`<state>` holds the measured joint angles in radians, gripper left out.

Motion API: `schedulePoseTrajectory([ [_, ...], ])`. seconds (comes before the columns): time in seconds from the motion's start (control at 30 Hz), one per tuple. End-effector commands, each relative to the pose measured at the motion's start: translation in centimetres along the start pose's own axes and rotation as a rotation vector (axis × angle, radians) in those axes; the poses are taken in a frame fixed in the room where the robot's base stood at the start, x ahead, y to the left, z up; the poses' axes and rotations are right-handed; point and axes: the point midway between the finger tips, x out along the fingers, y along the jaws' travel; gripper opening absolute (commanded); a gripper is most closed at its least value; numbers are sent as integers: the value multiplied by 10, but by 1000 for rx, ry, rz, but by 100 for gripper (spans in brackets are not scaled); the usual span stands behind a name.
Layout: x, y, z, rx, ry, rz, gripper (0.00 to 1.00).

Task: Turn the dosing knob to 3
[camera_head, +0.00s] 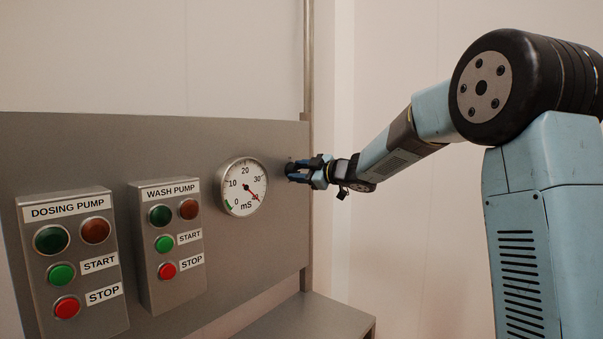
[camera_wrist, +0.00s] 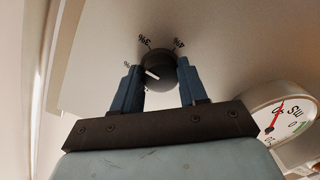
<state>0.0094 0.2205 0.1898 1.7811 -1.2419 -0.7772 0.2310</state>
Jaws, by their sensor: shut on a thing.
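The dosing knob (camera_wrist: 158,70) is a dark round knob on the grey panel, seen in the wrist view. My gripper (camera_wrist: 160,78) has a blue finger on each side of it and is shut on it. The knob's white pointer mark is aimed left and slightly up in that view, towards a partly hidden % label (camera_wrist: 127,64) by the left finger. Two upside-down labels above the knob seem to read 3% (camera_wrist: 145,38) and 4% (camera_wrist: 179,43). In the head view my gripper (camera_head: 303,171) is at the panel's right edge and mostly hides the knob.
A round mS gauge (camera_head: 242,187) is close left of my gripper, its red needle past 30. Further left are the wash pump box (camera_head: 171,245) and dosing pump box (camera_head: 75,265) with buttons and lamps. A vertical pipe (camera_head: 308,60) rises behind the panel's right edge.

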Motion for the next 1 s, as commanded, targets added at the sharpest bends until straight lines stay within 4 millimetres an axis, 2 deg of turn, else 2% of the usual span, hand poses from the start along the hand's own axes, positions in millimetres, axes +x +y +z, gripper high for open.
schedulePoseTrajectory([
  [0.03, 0, -3, 4, 47, -4, -7, 12],
  [0.5, 0, -6, 5, 405, 10, -24, 12],
  [1.0, 1, -7, 4, 523, 16, -31, 12],
])
